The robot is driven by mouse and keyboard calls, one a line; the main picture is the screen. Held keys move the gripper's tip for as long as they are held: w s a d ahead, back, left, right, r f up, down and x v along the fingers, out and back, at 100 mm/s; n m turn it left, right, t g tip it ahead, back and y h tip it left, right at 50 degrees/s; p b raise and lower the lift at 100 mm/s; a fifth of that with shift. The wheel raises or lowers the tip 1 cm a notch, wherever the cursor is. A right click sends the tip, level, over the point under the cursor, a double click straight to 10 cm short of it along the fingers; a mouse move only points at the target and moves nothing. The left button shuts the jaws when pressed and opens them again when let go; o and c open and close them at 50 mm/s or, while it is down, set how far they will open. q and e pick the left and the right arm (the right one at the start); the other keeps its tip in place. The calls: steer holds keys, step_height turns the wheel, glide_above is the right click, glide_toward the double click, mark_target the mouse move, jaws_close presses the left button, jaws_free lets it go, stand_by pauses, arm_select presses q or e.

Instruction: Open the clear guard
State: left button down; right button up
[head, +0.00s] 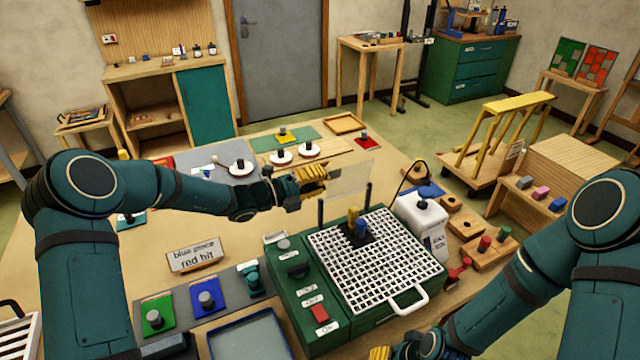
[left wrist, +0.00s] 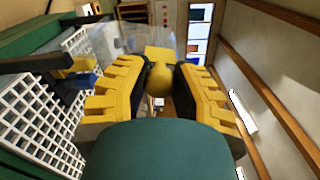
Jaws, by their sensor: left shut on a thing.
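The clear guard (head: 350,178) is a see-through pane standing raised over the back of a green machine (head: 296,300) with a white grid top (head: 385,275). It also shows as a faint pane in the left wrist view (left wrist: 135,42). My left gripper (head: 322,174) is at the pane's left edge. In the left wrist view its yellow fingers (left wrist: 160,82) are shut on a round yellow knob (left wrist: 159,80) beside the pane. My right gripper (head: 382,353) is cut off at the bottom edge of the head view, and its opening is hidden.
Dark posts, a yellow piece (head: 353,216) and a blue piece (head: 361,228) stand at the grid's back. A white container (head: 420,215) stands right of the machine. A sign (head: 194,255) and colored knob plates are at left.

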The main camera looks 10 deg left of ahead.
arm_select(q)
steer(key=shift+w+a+r+n, duration=0.15)
steer(key=shift+w+n, duration=0.1)
steer(key=shift+n, duration=0.15)
steer(key=c, duration=0.7)
jaws_free()
steer(key=shift+c, duration=0.2)
steer(key=v, duration=1.2)
